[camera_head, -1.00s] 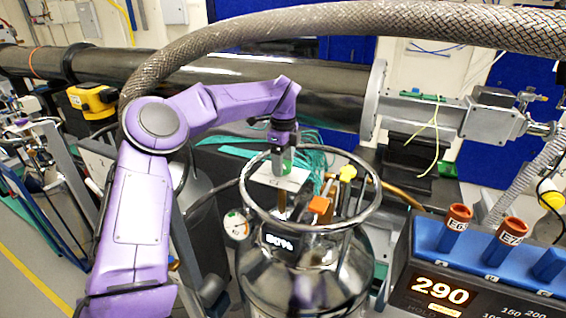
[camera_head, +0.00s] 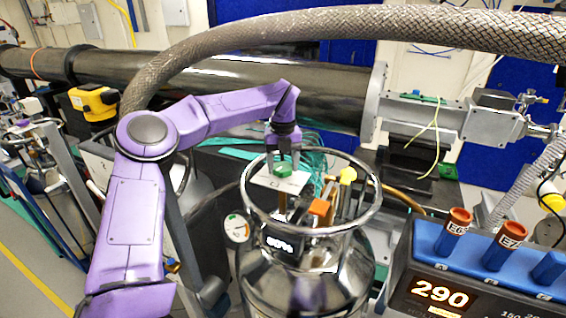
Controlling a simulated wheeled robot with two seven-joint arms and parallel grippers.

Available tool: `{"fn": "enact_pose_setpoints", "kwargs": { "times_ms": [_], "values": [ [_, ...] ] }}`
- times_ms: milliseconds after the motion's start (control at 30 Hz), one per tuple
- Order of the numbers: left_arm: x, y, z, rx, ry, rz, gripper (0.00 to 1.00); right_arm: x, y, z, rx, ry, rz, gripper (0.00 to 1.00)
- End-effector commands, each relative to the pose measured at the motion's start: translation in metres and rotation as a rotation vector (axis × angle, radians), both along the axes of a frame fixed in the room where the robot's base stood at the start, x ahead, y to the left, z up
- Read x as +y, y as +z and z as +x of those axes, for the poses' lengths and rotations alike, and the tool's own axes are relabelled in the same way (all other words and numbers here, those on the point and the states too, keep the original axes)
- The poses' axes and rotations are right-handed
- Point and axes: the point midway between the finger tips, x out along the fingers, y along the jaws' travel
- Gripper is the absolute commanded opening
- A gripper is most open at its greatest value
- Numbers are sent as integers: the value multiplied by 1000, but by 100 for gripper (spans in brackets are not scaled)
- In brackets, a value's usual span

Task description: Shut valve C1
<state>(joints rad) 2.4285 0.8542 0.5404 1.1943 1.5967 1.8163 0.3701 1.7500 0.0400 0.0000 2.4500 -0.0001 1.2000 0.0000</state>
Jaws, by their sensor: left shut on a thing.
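A steel dewar (camera_head: 305,275) with a ring-shaped top rail (camera_head: 377,200) stands in the middle. Inside the ring are a green valve knob (camera_head: 283,171), an orange valve handle (camera_head: 319,208) and a yellow knob (camera_head: 347,175). A white tag (camera_head: 268,180) sits by the green knob; I cannot read its lettering, so I cannot tell which valve is C1. My left gripper (camera_head: 283,160) comes down from above and is shut on the green knob, whose lower part shows below the fingers. My right gripper is not in view.
A braided hose (camera_head: 350,22) arches over the arm, and a dark beam pipe (camera_head: 230,85) runs behind. A blue block with orange-capped vials (camera_head: 455,222) and a 290 display (camera_head: 440,293) stands close at the right. A pressure gauge (camera_head: 237,228) hangs on the dewar's left.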

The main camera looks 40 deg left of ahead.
Motion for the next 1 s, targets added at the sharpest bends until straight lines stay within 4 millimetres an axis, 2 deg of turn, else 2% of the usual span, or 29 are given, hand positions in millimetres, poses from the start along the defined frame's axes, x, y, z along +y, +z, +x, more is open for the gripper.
{"fn": "enact_pose_setpoints", "kwargs": {
  "times_ms": [600, 1000],
  "values": [
    [1, -4, -3, 9, -563, -5, 33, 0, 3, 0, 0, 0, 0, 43],
    [2, -4, -3, 8, -788, -5, 33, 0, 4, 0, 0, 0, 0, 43]
  ]
}}
